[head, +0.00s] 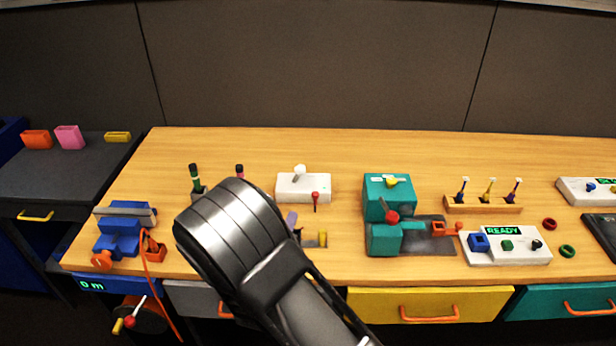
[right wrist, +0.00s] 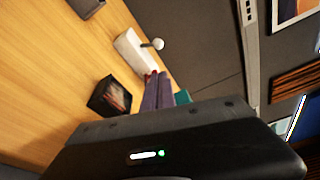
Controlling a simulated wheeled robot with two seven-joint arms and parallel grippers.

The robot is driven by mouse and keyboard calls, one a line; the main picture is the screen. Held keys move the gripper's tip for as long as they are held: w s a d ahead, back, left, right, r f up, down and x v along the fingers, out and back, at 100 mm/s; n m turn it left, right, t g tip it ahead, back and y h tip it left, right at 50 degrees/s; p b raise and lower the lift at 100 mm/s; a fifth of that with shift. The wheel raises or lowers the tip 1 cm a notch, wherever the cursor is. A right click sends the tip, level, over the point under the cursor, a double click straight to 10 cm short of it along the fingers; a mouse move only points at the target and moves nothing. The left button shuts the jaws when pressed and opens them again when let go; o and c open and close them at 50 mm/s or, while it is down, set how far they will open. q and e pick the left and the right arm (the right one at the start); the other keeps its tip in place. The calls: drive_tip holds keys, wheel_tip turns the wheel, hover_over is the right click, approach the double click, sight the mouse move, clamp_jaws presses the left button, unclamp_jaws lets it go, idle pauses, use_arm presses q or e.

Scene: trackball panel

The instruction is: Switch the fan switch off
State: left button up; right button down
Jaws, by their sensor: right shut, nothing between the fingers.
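A white panel (head: 287,188) stands on the wooden bench with a white ball (head: 299,170) at its top and a red-tipped lever (head: 315,197) at its front. No label for a fan switch is legible; the red lever is the switch-like part. The panel (right wrist: 131,50) and its ball (right wrist: 158,43) also show in the right wrist view. My right gripper (head: 291,217) is mostly hidden behind my arm in the head view. In the right wrist view its purple fingers (right wrist: 157,80) are together, empty, and overlap the panel's red end. My left gripper is out of view.
A pen holder (head: 198,191) stands left of the panel. A teal machine (head: 388,190) with a red knob stands to its right. Further right are a wooden rack (head: 482,205) and a white box reading READY (head: 509,256). The bench behind the panel is clear.

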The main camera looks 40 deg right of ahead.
sight(299, 169)
drive_tip(key=p+x, duration=0.1)
drive_tip(key=x, duration=1.8)
drive_tip(key=shift+w+r, duration=0.1)
drive_tip(key=shift+w, duration=0.05)
drive_tip(key=shift+w+a+r+n+p, duration=0.2)
drive_tip(key=shift+a+r+n+p, duration=0.15)
drive_tip(key=shift+n+p, duration=0.35)
drive_tip(key=shift+w+a+r+n+t+h+p, duration=0.2)
drive_tip(key=shift+n+p, duration=0.15)
drive_tip(key=shift+n, duration=0.25)
drive_tip(key=shift+w+a+r+n+t+h+p, duration=0.1)
drive_tip(key=shift+a+r+n+p, duration=0.15)
drive_tip(key=shift+n, duration=0.35)
drive_tip(key=n, duration=0.1)
drive_tip(key=a+n+p, duration=0.1)
drive_tip(key=shift+w+r+n+t, duration=0.15)
drive_tip(key=shift+w+n+t, duration=0.15)
drive_tip(key=shift+w, duration=0.05)
drive_tip(key=n, duration=0.1)
drive_tip(key=a+n, duration=0.1)
drive_tip(key=n, duration=0.1)
drive_tip(key=shift+w+r+t, duration=0.1)
drive_tip(key=shift+w+t, duration=0.2)
drive_tip(key=shift+w, duration=0.1)
drive_tip(key=shift+w+a, duration=0.15)
drive_tip(key=shift+h, duration=0.3)
drive_tip(key=shift+w+r, duration=0.1)
wheel_tip(299, 169, up, 10)
